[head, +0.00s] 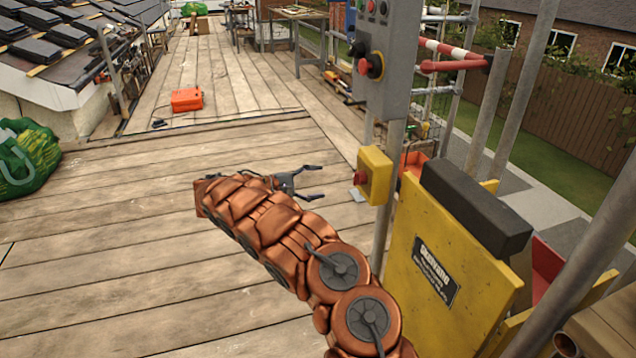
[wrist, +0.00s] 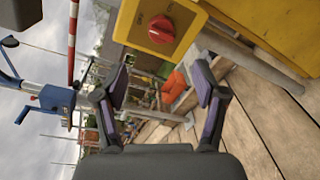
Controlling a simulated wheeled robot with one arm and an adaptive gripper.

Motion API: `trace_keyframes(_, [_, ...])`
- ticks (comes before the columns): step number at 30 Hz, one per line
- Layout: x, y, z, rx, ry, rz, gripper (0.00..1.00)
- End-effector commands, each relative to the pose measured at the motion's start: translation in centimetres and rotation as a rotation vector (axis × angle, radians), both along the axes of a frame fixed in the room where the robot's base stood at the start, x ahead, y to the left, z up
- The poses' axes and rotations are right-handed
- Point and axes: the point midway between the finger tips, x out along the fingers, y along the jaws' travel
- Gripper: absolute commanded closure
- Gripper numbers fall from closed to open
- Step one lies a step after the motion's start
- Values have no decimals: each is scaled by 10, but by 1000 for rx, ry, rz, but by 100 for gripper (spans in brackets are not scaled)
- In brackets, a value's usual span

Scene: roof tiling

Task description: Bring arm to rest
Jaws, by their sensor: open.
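My copper-coloured arm reaches out over the plank deck in the head view. My gripper (head: 318,182) is at its far end, with its two dark fingers apart and nothing between them. In the wrist view my gripper (wrist: 164,100) also shows open and empty. A yellow box with a red knob (head: 375,176) is mounted on a post just right of the fingertips in the head view. The same box (wrist: 160,28) stands beyond the fingers at the top of the wrist view. I cannot tell the exact gap between fingers and box.
A yellow panel (head: 450,275) with a black pad stands right of my arm. A grey control box (head: 385,55) hangs above the yellow box. An orange case (head: 186,99) lies on the deck farther back, and a green bag (head: 25,158) at left. The planks (head: 120,260) left of my arm are clear.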

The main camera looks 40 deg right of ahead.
Motion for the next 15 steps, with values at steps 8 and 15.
trace_keyframes(8, [0,0,0,0,0,-1,29])
trace_keyframes(15, [-12,-1,12,14,2,-19,29])
